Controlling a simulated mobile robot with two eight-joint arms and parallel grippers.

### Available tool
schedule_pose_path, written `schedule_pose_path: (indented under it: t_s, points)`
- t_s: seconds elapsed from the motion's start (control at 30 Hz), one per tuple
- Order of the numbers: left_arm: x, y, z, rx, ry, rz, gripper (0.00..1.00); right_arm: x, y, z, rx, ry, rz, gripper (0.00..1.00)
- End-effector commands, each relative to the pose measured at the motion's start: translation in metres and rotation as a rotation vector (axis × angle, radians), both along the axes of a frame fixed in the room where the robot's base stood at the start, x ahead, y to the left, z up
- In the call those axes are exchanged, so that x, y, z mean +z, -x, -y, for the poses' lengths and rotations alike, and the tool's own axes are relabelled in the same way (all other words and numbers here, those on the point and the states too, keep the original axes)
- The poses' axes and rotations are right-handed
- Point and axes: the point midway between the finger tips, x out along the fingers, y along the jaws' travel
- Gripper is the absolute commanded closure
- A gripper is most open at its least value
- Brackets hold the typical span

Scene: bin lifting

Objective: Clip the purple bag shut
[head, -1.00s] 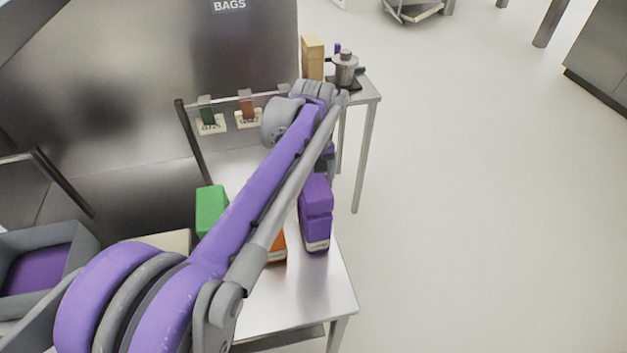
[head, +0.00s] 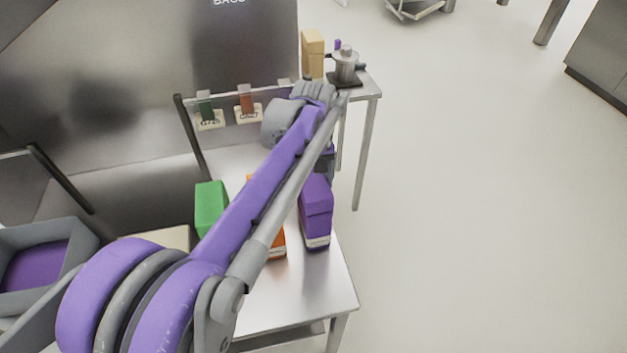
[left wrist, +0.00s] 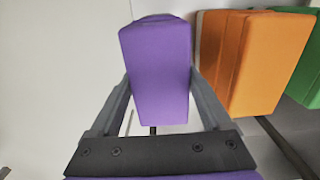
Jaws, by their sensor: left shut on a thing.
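The purple bag (head: 316,212) stands at the right end of the row on the metal table, with a pale band near its base. In the left wrist view the purple bag (left wrist: 157,75) fills the space between the two grey fingers of my left gripper (left wrist: 160,78). The left gripper is shut on it. In the head view my left gripper (head: 326,162) is at the bag's top, partly hidden by my arm. A green clip-like piece (head: 206,108) and a brown-red one (head: 246,100) hang on the rack. No purple clip is clearly visible. My right gripper is out of view.
An orange bag (head: 279,244) stands just left of the purple one, mostly behind my arm; a green bag (head: 210,208) is farther left. A grey bin (head: 85,245) is at far left. A side table (head: 372,88) holds a metal device (head: 346,66). Floor on the right is clear.

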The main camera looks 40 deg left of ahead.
Motion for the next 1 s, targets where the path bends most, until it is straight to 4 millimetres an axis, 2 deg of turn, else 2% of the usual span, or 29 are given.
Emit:
schedule_pose_path:
  t_s: [0.47,0.5,0.57,0.6,1.0]
  points:
    - [-0.0009,0.0,0.0,0.0,0.0,0.0,0.74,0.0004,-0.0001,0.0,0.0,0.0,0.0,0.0]
    - [-0.0009,0.0,0.0,0.0,0.0,0.0,0.14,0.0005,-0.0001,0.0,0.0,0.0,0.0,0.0]
    - [-0.0009,0.0,0.0,0.0,0.0,0.0,0.04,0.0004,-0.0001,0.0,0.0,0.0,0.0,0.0]
    - [-0.0009,0.0,0.0,0.0,0.0,0.0,0.0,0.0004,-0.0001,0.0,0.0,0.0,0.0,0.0]
    - [0.0,0.0,0.0,0.0,0.0,0.0,0.0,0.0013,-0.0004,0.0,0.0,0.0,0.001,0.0]
